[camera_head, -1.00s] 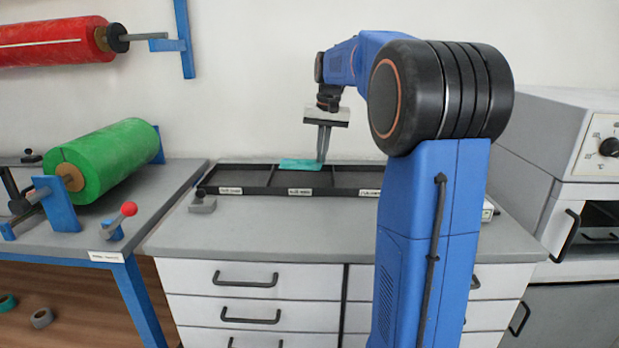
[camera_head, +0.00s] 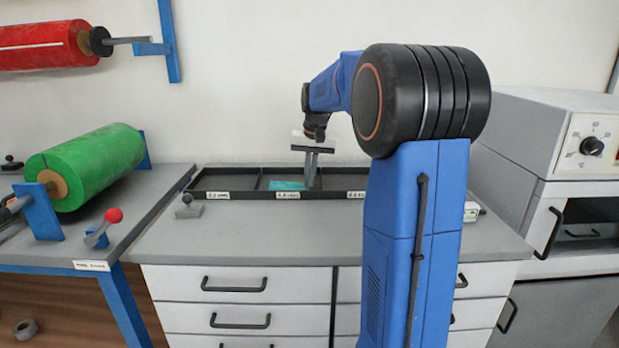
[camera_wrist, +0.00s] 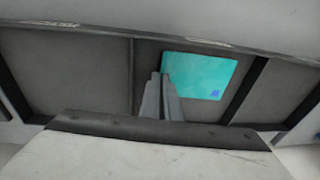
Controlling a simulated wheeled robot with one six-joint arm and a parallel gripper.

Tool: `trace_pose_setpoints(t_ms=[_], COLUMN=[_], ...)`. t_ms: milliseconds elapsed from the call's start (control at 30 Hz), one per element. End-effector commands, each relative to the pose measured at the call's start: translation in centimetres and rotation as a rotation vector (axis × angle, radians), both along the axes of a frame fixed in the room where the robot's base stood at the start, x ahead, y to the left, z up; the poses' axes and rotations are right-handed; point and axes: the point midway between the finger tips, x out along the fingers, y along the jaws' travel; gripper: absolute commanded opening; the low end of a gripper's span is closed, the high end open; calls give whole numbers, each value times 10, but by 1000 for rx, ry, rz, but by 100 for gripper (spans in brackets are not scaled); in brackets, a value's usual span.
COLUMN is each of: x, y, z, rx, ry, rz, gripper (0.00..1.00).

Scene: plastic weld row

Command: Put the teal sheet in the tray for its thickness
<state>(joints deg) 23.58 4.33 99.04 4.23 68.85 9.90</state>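The teal sheet (camera_head: 287,186) is a thin flat piece, seen low at the middle compartment of the long black tray (camera_head: 230,195). In the wrist view the sheet (camera_wrist: 205,76) shows a small blue mark at one corner. My gripper (camera_head: 311,185) points down at the sheet's right side in the head view. Its fingers (camera_wrist: 161,78) are close together at the sheet's edge and look shut on it. The fingers hide part of that edge. I cannot tell whether the sheet touches the tray floor.
The tray's side compartments look empty; its front labels are too small to read. A grey block (camera_head: 189,207) stands by its left front corner. An oven-like cabinet (camera_head: 566,140) stands at right. A green roll (camera_head: 95,165) and red-knobbed lever (camera_head: 112,217) are at left.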

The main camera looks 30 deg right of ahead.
Motion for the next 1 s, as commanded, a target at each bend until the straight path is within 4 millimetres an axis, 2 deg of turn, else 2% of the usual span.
trace_pose_setpoints(t_ms=[33, 100, 133, 433, 567, 1000], x=[0, 0, 0, 0, -1, -13], y=[0, 0, 0, 0, 0, -1], z=[-2, -1, -1, 0, 9, 87], rx=[0, 0, 0, 0, -1, -1], ry=[0, 0, 0, 0, -1, -2], rz=[0, 0, 0, 0, 0, 0], gripper=[0, 19, 22, 22, 22, 22])
